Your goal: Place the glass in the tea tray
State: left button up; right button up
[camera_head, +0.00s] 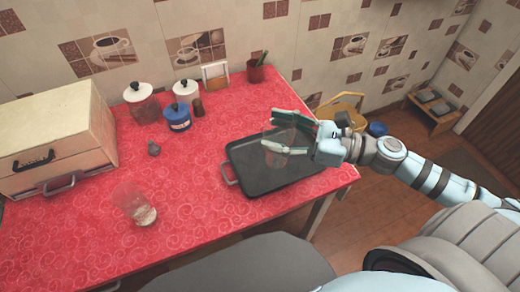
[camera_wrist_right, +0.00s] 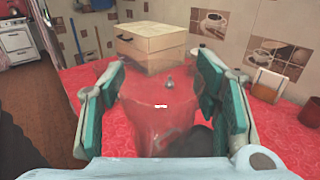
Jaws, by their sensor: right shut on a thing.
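The glass (camera_head: 278,148) is clear and faint, and stands between the fingers of my right gripper (camera_head: 273,132), over the tea tray. In the right wrist view the see-through glass (camera_wrist_right: 158,108) fills the space between the two green-padded fingers (camera_wrist_right: 160,105), which are shut on it. The tea tray (camera_head: 248,186) is dark and rectangular with a side handle, near the right end of the red counter. I cannot tell whether the glass touches the tray floor. My left gripper is in neither view.
A clear container (camera_head: 133,205) with pale contents is at the left front of the counter. A wooden box (camera_head: 60,135), several lidded jars (camera_head: 143,102), a small grey item (camera_head: 154,148) and a dark red cup (camera_head: 256,72) stand behind or left. Red cloth left of the tray is clear.

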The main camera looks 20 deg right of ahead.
jog(key=w+d+m+t+h+b, duration=0.35)
jog(key=w+d, duration=0.25)
jog(key=d, duration=0.2)
jog(key=w+d+m+t+h+b, duration=0.2)
jog(key=w+d+h+b, duration=0.2)
jog(key=w+d, duration=0.3)
jog(key=shift+g+y, duration=0.25)
jog(key=f+b, duration=0.3)
jog(key=f, duration=0.3)
jog(key=s+f+b, duration=0.1)
jog(key=f+b, duration=0.3)
jog(key=f, duration=0.2)
jog(key=d+f+b, duration=0.1)
jog(key=f+b, duration=0.3)
jog(key=f, duration=0.2)
jog(key=shift+s+f, duration=0.3)
jog(key=shift+s, duration=0.1)
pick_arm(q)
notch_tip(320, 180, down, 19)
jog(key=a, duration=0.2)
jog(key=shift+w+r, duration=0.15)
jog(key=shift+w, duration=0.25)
pick_arm(e)
jog(key=o, duration=1.7)
jog(key=shift+o, duration=0.2)
